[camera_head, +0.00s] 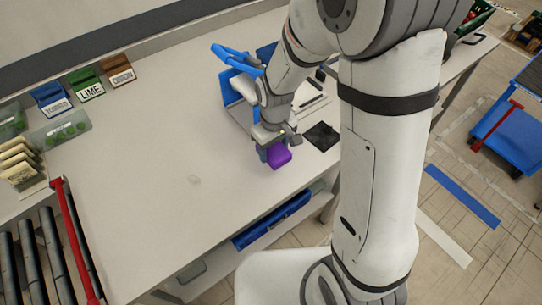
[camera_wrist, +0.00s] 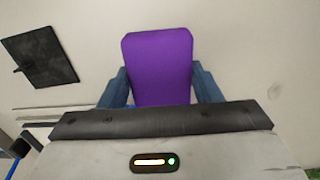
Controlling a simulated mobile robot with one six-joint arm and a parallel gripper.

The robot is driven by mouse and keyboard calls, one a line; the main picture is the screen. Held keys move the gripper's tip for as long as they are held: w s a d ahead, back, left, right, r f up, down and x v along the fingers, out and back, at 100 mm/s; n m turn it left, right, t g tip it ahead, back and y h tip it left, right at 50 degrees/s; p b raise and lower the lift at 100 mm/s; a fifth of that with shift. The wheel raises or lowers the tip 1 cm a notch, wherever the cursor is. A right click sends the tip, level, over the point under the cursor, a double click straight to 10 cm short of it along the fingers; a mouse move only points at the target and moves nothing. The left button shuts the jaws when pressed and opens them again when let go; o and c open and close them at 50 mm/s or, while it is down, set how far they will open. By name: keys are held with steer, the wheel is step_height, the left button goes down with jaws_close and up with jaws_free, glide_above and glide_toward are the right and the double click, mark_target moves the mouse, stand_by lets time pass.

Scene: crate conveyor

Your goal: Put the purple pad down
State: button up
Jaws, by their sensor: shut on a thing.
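The purple pad (camera_head: 279,156) is at the tip of my gripper (camera_head: 268,148), over the right part of the white table. In the wrist view the purple pad (camera_wrist: 160,66) sits between the two blue fingers of my gripper (camera_wrist: 160,84), which are shut on its sides. I cannot tell whether its underside touches the table.
A black square plate (camera_head: 321,136) lies right of the pad; it also shows in the wrist view (camera_wrist: 40,56). A blue object (camera_head: 240,88) stands behind my gripper. Labelled blocks (camera_head: 86,82) and clear bins (camera_head: 62,130) are at left. The table's middle (camera_head: 170,170) is clear.

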mark_target(274, 160)
steer(key=shift+s+f, duration=0.1)
steer(key=shift+f, duration=2.65)
steer(key=shift+f, duration=0.15)
steer(key=o, duration=1.3)
steer(key=shift+s, duration=0.1)
step_height(274, 160, up, 12)
steer(key=shift+r, duration=0.25)
steer(key=s+d+r+m+t, duration=0.1)
steer(key=s+d+r+m, duration=0.1)
steer(key=s+d+r, duration=0.2)
steer(key=s+d+r+m+t, duration=0.1)
steer(key=s+d+r+m, duration=0.1)
steer(key=s+d+r, duration=0.1)
steer(key=s+d+r+m+t, duration=0.1)
steer(key=s+d+r+m, duration=0.1)
steer(key=s+d+r, duration=0.2)
steer(key=shift+s+d+r+m, duration=0.2)
steer(key=shift+s+r, duration=0.05)
steer(key=shift+s, duration=0.25)
steer(key=shift+s+d+r+m, duration=0.15)
steer(key=shift+s+r+m, duration=0.05)
steer(key=shift+s, duration=0.25)
